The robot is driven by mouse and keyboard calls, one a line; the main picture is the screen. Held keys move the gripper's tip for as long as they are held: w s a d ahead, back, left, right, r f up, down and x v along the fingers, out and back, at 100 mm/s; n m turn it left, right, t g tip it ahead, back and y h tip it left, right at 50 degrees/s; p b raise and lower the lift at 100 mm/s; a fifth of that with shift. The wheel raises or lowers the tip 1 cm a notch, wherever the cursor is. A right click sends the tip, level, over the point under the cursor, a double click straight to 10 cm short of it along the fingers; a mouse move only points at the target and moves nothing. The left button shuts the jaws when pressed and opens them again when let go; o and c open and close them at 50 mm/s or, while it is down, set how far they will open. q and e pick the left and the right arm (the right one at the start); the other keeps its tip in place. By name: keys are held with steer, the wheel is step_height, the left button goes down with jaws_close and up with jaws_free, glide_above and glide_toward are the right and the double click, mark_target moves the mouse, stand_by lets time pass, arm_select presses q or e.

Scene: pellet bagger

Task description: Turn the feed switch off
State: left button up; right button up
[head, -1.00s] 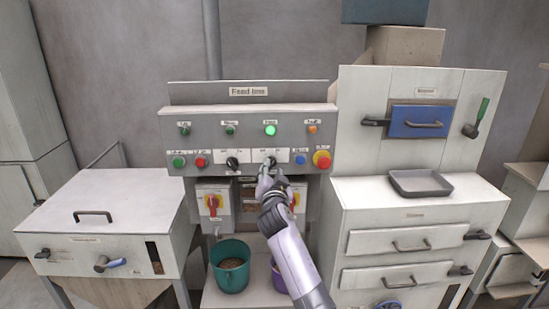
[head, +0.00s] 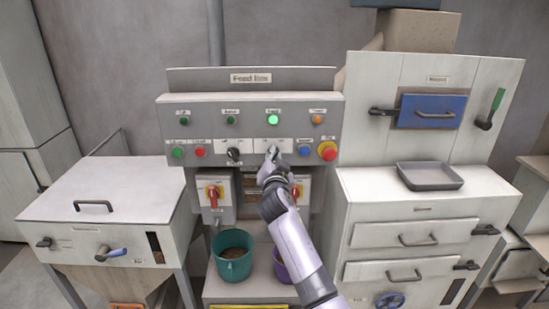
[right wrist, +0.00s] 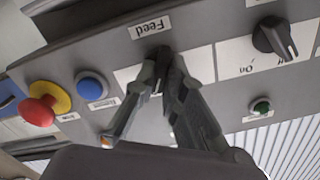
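The feed switch (right wrist: 158,52) is a black rotary knob under a "Feed" label in the right wrist view, on a white plate of the grey control panel (head: 180,105). My right gripper (head: 272,158) is at this switch in the head view. In the right wrist view its two fingers (right wrist: 162,72) close in on the knob from both sides and hide most of it, so its setting is unclear. A green lamp (head: 273,119) above the switch is lit. My left gripper is not in view.
Beside the switch are another black knob (head: 233,154), a blue button (head: 305,151) and a red stop button on yellow (head: 327,151). Red-handled isolators (head: 212,193) sit below. A teal bucket (head: 233,266) stands under the panel.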

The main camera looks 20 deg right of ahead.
jaws_close()
steer(key=n, duration=0.6)
steer(key=n+b, duration=0.1)
steer(key=n, duration=0.4)
steer(key=shift+w+a+n, duration=0.1)
steer(key=shift+a+n, duration=0.1)
steer(key=shift+n, duration=0.2)
stand_by(0.5)
steer(key=o, duration=0.6)
jaws_free()
